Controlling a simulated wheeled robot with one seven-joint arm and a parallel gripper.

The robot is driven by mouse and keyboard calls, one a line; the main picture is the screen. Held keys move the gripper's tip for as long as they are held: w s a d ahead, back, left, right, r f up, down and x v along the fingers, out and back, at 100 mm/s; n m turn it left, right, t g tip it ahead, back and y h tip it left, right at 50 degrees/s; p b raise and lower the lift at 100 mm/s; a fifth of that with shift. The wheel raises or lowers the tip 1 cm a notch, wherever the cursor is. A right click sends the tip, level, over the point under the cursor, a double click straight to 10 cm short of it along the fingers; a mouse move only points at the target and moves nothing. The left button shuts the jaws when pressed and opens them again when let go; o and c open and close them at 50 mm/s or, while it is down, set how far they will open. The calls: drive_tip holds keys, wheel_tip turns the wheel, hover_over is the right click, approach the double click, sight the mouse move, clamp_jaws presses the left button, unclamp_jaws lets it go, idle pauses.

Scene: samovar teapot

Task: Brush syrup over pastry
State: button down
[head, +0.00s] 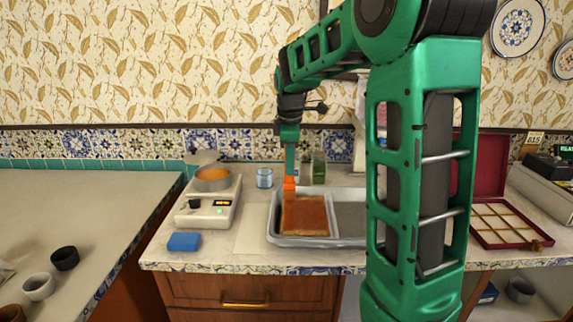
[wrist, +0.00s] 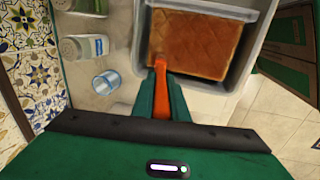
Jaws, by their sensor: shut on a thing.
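The pastry (head: 304,218) is a flat brown square with scored lines, lying in the left part of a grey tray (head: 272,235). It also shows in the wrist view (wrist: 205,45). My gripper (head: 290,176) is shut on an orange brush (wrist: 161,92) and points down over the pastry's far left corner. The brush's lower end is at the pastry's edge; I cannot tell whether it touches, and the bristles are not clear. A round pan with orange contents (head: 212,175), perhaps the syrup, sits on a white scale-like device (head: 205,212) to the left.
A blue block (head: 184,242) lies at the counter's front left. A blue-and-white glass (head: 264,178) and green-topped jars (head: 318,168) stand behind the tray. An open red compartment box (head: 505,228) is at right. My arm hides the tray's right part.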

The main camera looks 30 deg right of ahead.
drive_tip(key=shift+w+d, duration=0.65)
drive_tip(key=shift+w, duration=0.1)
drive_tip(key=s+d, duration=0.3)
drive_tip(key=d, duration=0.2)
drive_tip(key=shift+s+d, duration=0.15)
drive_tip(key=shift+d, duration=0.1)
idle(2.0)
drive_tip(key=shift+s+a, duration=0.1)
